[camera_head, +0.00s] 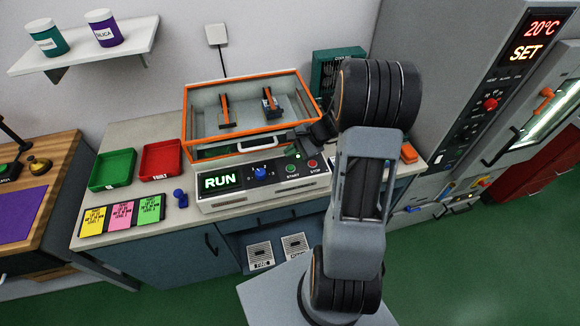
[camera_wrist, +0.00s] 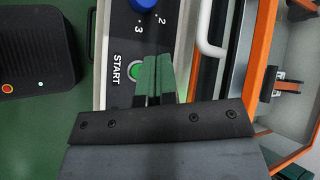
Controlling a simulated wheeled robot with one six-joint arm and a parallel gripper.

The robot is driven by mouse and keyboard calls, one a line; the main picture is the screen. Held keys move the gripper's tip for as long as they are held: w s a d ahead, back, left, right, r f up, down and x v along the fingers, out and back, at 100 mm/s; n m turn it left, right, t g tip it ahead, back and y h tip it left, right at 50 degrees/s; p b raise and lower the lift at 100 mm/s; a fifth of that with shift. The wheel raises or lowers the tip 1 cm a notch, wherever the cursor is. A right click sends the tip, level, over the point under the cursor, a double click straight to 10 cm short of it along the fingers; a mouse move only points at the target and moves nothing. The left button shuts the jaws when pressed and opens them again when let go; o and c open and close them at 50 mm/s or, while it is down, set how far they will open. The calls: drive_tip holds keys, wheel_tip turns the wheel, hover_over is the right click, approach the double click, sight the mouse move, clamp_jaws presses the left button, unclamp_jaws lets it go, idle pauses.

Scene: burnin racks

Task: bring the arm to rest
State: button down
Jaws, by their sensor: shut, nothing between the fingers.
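My arm reaches up and over the bench, bent at its elbow. My gripper (camera_wrist: 153,80) shows in the wrist view with its two green fingers together and nothing between them. It is over the front panel, just beside the green START button (camera_wrist: 133,70) in the picture. In the head view the gripper is at the panel's right part, largely hidden by my arm. The control unit (camera_head: 248,191) shows RUN in green on its display (camera_head: 221,182). Its orange-rimmed chamber (camera_head: 187,118) above has a clear cover and holds two dark-and-orange fixtures (camera_head: 226,110).
A blue knob (camera_wrist: 144,4) and a white handle (camera_wrist: 208,38) lie close to the fingers. Green (camera_head: 112,169) and red (camera_head: 161,159) trays and coloured cards (camera_head: 120,214) sit on the bench's left. A tall grey cabinet (camera_head: 440,60) stands at the right. Green floor is open at lower right.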

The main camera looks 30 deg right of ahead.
idle(0.6)
drive_tip(key=shift+s+f, duration=0.25)
drive_tip(key=shift+s, duration=0.05)
drive_tip(key=s, duration=0.1)
drive_tip(key=s+n+g, duration=0.1)
drive_tip(key=s+n+g+h, duration=0.1)
drive_tip(key=shift+s+a+f, duration=0.1)
drive_tip(key=shift+s+f, duration=0.2)
drive_tip(key=shift+f, duration=0.1)
drive_tip(key=s+a+r+n+t+h, duration=0.1)
drive_tip(key=s+a+r+n+h, duration=0.2)
drive_tip(key=r, duration=0.5)
drive_tip(key=s+a+r+n+t+h, duration=0.1)
drive_tip(key=s+a+r+n+h, duration=0.3)
drive_tip(key=s+a+r+n, duration=0.2)
wheel_tip(320, 180, up, 2)
drive_tip(key=s+n, duration=0.2)
drive_tip(key=n, duration=0.2)
drive_tip(key=shift+s+a, duration=0.15)
drive_tip(key=shift+s, duration=0.05)
